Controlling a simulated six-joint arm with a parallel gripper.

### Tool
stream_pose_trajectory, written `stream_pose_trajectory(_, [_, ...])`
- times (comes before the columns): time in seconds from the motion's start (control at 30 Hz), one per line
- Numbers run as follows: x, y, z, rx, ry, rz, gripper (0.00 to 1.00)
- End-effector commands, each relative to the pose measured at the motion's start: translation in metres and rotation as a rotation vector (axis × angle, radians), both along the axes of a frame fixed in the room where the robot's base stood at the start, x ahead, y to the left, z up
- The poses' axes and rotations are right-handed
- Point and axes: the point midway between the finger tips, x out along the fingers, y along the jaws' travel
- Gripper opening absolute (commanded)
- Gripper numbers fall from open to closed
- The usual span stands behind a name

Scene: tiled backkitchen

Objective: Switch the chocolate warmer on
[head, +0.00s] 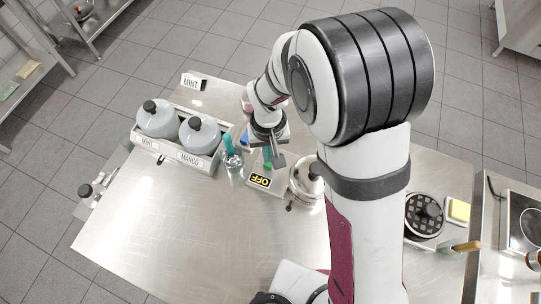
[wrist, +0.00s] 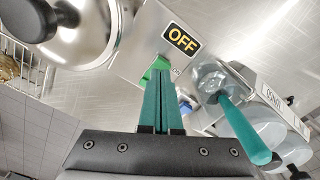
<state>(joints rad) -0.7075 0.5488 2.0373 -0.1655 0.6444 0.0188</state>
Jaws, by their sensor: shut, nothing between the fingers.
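The chocolate warmer shows as a metal control box (head: 256,190) with a steel pot (head: 305,180) beside it. The box carries a black panel with yellow letters reading OFF (head: 261,181), also clear in the wrist view (wrist: 182,39). A green switch (wrist: 154,66) sits on the box next to this panel. My gripper (wrist: 160,78) is shut and empty, its teal fingers together. The fingertips are at the green switch and partly cover it; I cannot tell whether they touch. In the head view my gripper (head: 269,161) is just behind the OFF panel.
A clear cup (head: 233,158) holding a teal-handled utensil (wrist: 250,132) stands left of the box. A crate (head: 172,151) holds two grey lidded jars labelled MINT and MANGO. A black grid-topped item (head: 424,214) is at right. The front left of the steel table (head: 160,225) is clear.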

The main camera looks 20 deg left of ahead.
Motion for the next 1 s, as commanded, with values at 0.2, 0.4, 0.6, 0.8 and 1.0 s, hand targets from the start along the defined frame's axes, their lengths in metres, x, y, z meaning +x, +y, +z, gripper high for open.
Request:
stream_pose_trajectory(0.2, [0.0000, 0.0000, 0.0000, 0.000, 0.000, 0.000, 0.00])
stream_pose_trajectory(0.4, [0.0000, 0.0000, 0.0000, 0.000, 0.000, 0.000, 0.00])
stream_pose_trajectory(0.6, [-0.0001, 0.0000, -0.0011, 0.000, 0.000, 0.000, 0.00])
stream_pose_trajectory(0.8, [0.0000, 0.0000, -0.0043, 0.000, 0.001, 0.000, 0.00])
stream_pose_trajectory(1.0, [0.0001, 0.0001, -0.0073, 0.000, 0.000, 0.000, 0.00])
